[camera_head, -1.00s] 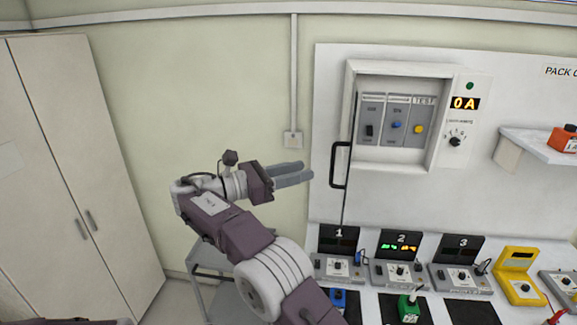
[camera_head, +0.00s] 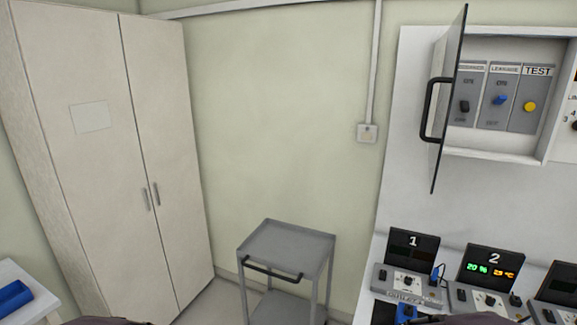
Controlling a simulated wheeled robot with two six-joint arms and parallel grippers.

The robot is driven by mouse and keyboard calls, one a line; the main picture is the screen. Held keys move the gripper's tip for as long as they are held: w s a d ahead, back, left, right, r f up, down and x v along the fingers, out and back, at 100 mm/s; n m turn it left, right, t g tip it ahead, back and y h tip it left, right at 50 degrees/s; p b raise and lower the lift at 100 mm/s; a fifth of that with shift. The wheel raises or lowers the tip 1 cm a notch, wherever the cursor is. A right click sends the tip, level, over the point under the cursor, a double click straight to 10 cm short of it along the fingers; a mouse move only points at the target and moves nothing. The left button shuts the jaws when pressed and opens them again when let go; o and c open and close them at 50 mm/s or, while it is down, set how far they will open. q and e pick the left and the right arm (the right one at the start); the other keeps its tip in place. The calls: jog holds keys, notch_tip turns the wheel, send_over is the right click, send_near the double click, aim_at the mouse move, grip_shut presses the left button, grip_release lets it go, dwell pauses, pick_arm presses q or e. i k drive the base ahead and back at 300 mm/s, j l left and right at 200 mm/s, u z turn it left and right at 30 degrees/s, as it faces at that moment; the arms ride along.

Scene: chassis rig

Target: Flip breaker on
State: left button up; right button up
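The open breaker box (camera_head: 500,155) is at the upper right, on a white wall panel. Its glossy door stands swung outward, seen nearly edge-on, with a black handle (camera_head: 432,110). Inside is a grey module with a black switch (camera_head: 465,106). Beside it are one labelled LEAKAGE with a blue switch (camera_head: 501,99) and one labelled TEST with a yellow button (camera_head: 529,106). The black switch looks low on its plate, but I cannot surely tell its position. Neither gripper is in view; only slivers of my arms show at the bottom edge.
A grey trolley (camera_head: 288,240) stands by the wall below the box's left. A tall two-door cabinet (camera_head: 150,120) is shut at left. Bench units numbered 1 (camera_head: 410,280) and 2 (camera_head: 490,300) sit below the box. A blue object (camera_head: 14,295) lies at lower left.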

aim_at(464, 105)
jog(key=j+z, duration=0.2)
jog(key=z, duration=0.25)
jog(key=j+z, duration=0.25)
jog(key=z, duration=0.15)
jog(key=j+z, duration=0.2)
jog(key=z, duration=0.25)
